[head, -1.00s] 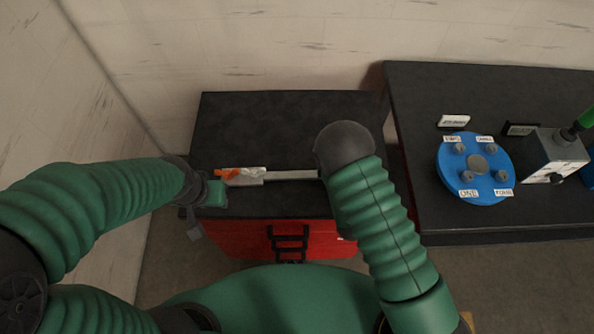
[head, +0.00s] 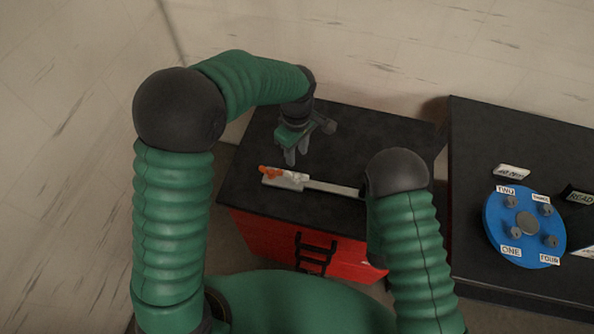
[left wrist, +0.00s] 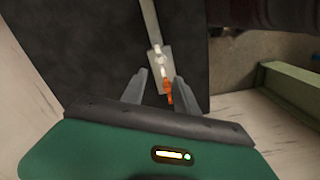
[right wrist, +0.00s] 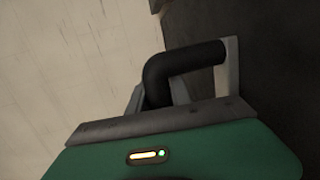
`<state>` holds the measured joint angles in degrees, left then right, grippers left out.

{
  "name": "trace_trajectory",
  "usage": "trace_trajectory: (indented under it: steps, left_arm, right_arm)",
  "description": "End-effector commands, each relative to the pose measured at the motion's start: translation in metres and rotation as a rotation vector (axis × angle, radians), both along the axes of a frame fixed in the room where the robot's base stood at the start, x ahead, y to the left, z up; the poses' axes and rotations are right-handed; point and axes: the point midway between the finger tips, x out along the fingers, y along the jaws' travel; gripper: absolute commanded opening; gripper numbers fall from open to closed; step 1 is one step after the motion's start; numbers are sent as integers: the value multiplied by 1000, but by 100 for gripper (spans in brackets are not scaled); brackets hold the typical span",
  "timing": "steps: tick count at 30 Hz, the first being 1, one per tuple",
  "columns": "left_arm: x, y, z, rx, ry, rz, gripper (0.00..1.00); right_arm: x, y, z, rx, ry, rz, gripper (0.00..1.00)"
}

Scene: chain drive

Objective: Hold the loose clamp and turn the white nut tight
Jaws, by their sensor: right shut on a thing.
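The clamp is a pale grey bar (head: 335,188) with a wider plate at its left end, lying on the black-topped cabinet. On the plate are a white piece (head: 300,176), which looks like the nut, and an orange piece (head: 270,172). My left gripper (head: 297,158) points down, open and empty, just behind and above the plate. In the left wrist view the plate (left wrist: 159,66) and orange piece (left wrist: 168,90) show beyond the parted fingers. My right gripper is shut on a black bent handle (right wrist: 180,68); my right arm hides the bar's right end in the head view.
The black cabinet top (head: 350,130) is clear behind the clamp. Its front is red with a black ladder-like piece (head: 316,252). A second dark table to the right carries a blue disc (head: 500,240) with labelled knobs and small signs. A wall stands behind.

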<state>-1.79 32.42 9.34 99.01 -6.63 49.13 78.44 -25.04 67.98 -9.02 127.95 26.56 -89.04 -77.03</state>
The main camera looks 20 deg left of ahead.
Motion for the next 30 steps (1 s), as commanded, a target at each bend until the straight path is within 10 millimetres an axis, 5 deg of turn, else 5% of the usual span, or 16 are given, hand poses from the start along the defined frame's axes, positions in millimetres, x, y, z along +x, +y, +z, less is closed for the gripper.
trace_trajectory:
  steps: [13,24,30]
  left_arm:
    - [-1,0,-97,0,1,-3,36]
    - [0,0,-108,-1,-2,-3,36]
    - [0,0,-108,-1,-3,-3,10]
  right_arm:
    - [-1,0,-3,0,8,-1,0]
    - [-1,0,-3,0,7,-1,0]
    - [-1,0,-3,0,7,-1,0]
